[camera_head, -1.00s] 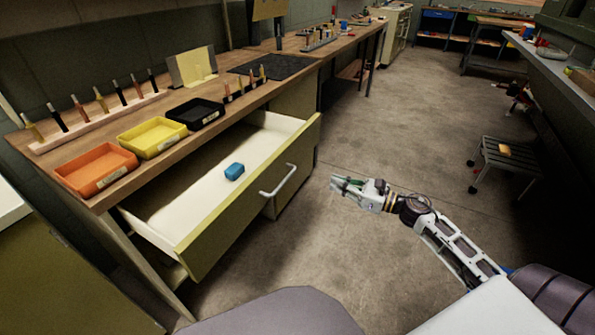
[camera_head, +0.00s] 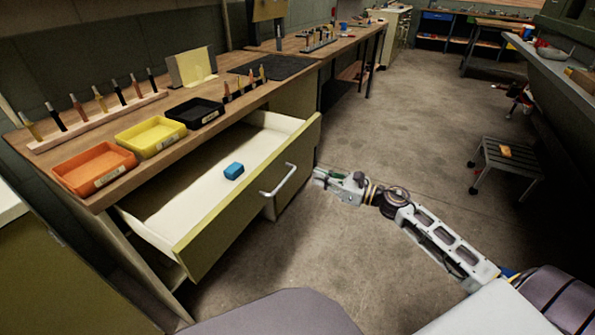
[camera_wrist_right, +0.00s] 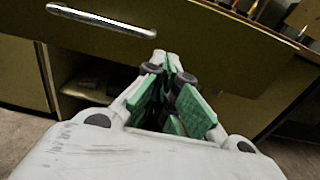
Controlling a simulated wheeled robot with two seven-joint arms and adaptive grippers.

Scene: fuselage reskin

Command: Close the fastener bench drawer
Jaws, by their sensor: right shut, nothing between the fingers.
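My right gripper (camera_head: 316,178) is shut and empty, just right of the handle and near the drawer front's right end. In the right wrist view its fingertips (camera_wrist_right: 166,56) point at the drawer front; I cannot tell whether they touch it. My left gripper is not in view.
The bench top (camera_head: 112,190) holds an orange tray (camera_head: 95,169), a yellow tray (camera_head: 150,137), a black tray (camera_head: 195,113) and racks of tools. A grey step stool (camera_head: 507,157) stands at the right. The concrete floor between is clear.

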